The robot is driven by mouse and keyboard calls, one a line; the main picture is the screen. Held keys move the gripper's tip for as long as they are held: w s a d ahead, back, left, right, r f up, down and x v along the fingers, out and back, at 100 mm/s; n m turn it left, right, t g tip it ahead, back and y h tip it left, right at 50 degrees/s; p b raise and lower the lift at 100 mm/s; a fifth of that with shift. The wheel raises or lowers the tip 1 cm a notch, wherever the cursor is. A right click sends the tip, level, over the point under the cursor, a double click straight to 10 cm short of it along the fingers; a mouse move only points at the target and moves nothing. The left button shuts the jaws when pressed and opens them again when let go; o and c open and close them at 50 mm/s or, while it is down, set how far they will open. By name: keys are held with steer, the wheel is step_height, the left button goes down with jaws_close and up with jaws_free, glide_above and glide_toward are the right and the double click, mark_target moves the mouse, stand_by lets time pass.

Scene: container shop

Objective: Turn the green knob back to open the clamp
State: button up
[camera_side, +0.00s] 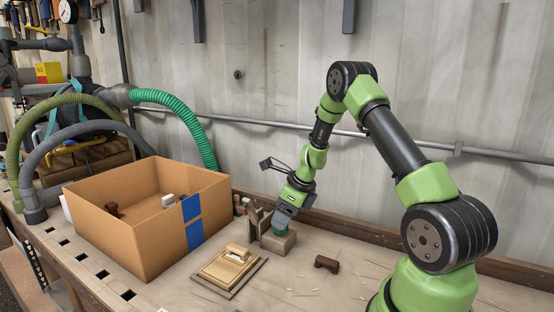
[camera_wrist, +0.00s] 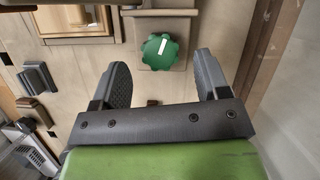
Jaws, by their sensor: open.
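The green knob (camera_wrist: 160,51) is a lobed round knob with a white line on its face, mounted on a light block, seen in the wrist view. In the side view a bit of the green knob (camera_side: 279,231) shows below my gripper (camera_side: 284,221), on the clamp block (camera_side: 277,242). In the wrist view my gripper (camera_wrist: 163,76) is open, with one dark finger to the lower left and one to the lower right of the knob. The fingers look apart from the knob, with nothing between them. The clamp's jaws are partly hidden.
A large cardboard box (camera_side: 140,240) with blue tape stands left, with a few small parts inside. A wooden plate with a pale piece (camera_side: 229,268) lies in front of the clamp. A small brown part (camera_side: 326,263) lies to its right. The bench farther right looks clear.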

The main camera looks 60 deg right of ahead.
steer(key=a+v, duration=0.1)
steer(key=v, duration=0.7)
steer(key=s+a+r+n+t, duration=0.1)
steer(key=s+a+r+n, duration=0.3)
steer(key=a+r+n, duration=1)
steer(key=a+n, duration=0.2)
steer(key=n, duration=0.2)
steer(key=shift+c, duration=1.4)
steer(key=w+d+f+m+g+y, duration=0.1)
steer(key=w+d+f+m, duration=0.1)
steer(key=d+f+m, duration=0.65)
steer(key=w+d+f+m, duration=0.3)
steer(key=d+f+m, duration=0.4)
steer(key=d, duration=0.3)
steer(key=shift+n, duration=0.25)
steer(key=x, duration=0.9)
steer(key=shift+s+a+f, duration=0.2)
steer(key=shift+s+a, duration=0.1)
steer(key=shift+a, duration=0.05)
